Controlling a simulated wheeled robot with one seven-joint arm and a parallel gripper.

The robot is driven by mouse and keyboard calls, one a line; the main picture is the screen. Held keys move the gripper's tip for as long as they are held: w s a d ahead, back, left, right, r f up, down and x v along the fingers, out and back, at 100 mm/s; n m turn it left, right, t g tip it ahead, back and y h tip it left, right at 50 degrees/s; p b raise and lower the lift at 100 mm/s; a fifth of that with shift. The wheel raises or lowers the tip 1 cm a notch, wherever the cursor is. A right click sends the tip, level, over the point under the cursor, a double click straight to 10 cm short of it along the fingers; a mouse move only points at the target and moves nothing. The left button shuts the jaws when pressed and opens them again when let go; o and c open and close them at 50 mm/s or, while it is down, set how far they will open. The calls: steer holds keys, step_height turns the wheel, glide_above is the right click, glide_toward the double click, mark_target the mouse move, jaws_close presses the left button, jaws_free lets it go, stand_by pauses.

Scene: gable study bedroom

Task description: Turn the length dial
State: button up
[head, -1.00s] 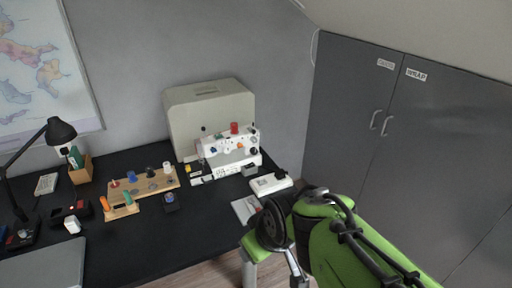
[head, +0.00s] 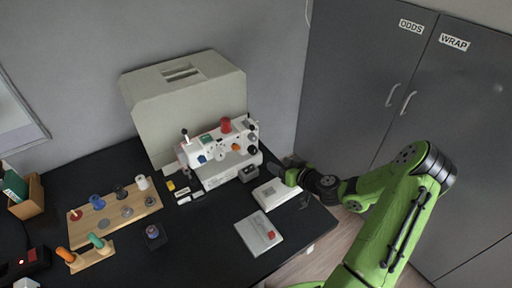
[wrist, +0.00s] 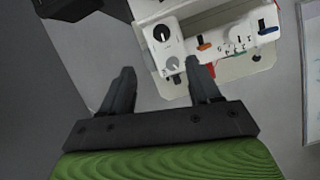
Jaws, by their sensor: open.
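A white sewing machine (head: 212,166) stands on the black desk and carries several dials. I cannot read which one is the length dial. An orange knob (head: 236,147) and a blue knob (head: 202,159) are on its front, and dark round knobs (head: 252,150) are at its right end. My gripper (wrist: 160,78) is open and empty, apart from the machine. In the head view my gripper (head: 290,177) is right of the machine, near a white box.
The white box (head: 272,196) and a pale booklet (head: 257,235) lie at the desk's right end. A beige cover (head: 185,105) stands behind the machine. Wooden spool racks (head: 115,215) are at left. Grey cupboards (head: 370,80) stand at right.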

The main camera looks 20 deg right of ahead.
mark_target(255, 152)
steer(key=x, duration=1.4)
steer(key=shift+w+a+f, duration=0.15)
steer(key=shift+w+a, duration=0.1)
steer(key=shift+w, duration=0.05)
steer(key=c, duration=1)
steer(key=shift+f+y+b, duration=0.1)
steer(key=shift+y+b, duration=0.2)
steer(key=shift+b, duration=0.3)
steer(key=shift+c, duration=0.2)
steer(key=shift+m, duration=0.5)
steer(key=o, duration=1)
steer(key=shift+o, duration=0.2)
steer(key=v, duration=1.6)
steer(key=shift+d, duration=0.2)
steer(key=shift+w, duration=0.1)
